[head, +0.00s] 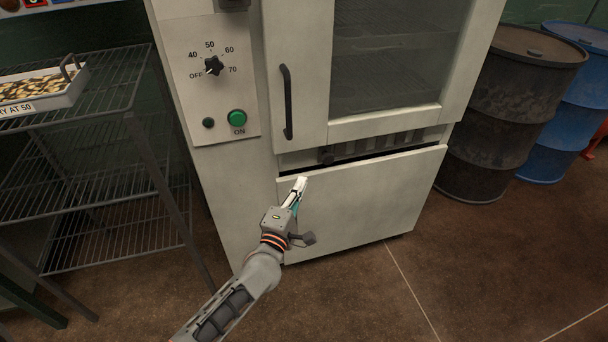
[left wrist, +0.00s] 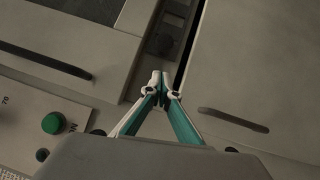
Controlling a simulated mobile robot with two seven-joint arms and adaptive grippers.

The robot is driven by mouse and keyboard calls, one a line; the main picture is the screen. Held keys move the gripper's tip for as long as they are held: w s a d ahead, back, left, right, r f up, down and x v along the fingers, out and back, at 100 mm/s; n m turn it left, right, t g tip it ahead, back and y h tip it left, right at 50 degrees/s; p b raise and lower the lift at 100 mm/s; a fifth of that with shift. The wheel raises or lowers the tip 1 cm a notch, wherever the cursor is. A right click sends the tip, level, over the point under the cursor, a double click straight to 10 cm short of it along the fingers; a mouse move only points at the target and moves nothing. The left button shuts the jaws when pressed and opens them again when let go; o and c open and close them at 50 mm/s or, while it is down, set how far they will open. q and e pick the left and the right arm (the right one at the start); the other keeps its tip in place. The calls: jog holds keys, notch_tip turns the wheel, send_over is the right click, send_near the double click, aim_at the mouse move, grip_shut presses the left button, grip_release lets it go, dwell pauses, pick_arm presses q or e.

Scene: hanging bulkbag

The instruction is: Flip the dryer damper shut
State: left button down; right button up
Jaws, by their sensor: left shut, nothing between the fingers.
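The grey dryer cabinet (head: 230,165) fills the middle of the head view.
The door's black vertical handle (head: 286,102) is above the gripper. A dial (head: 213,66) and green button (head: 237,118) are on the left panel. A wire rack (head: 80,100) with a tray (head: 45,90) stands left; drums (head: 510,110) stand right. The front floor is clear.

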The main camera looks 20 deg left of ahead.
pick_arm(q)
jog(key=shift+s+a+f+p, duration=0.1)
jog(key=shift+s+f+p, duration=0.1)
jog(key=shift+s, duration=1.2)
jog(key=shift+s+f+p, duration=0.1)
jog(key=shift+s+f, duration=0.05)
jog(key=shift+s, duration=1.2)
pick_arm(e)
jog(key=shift+s+d+f, duration=0.2)
jog(key=shift+s+f, duration=0.1)
jog(key=shift+f, duration=0.15)
jog(key=shift+w+r, duration=0.1)
jog(key=shift+r, duration=0.1)
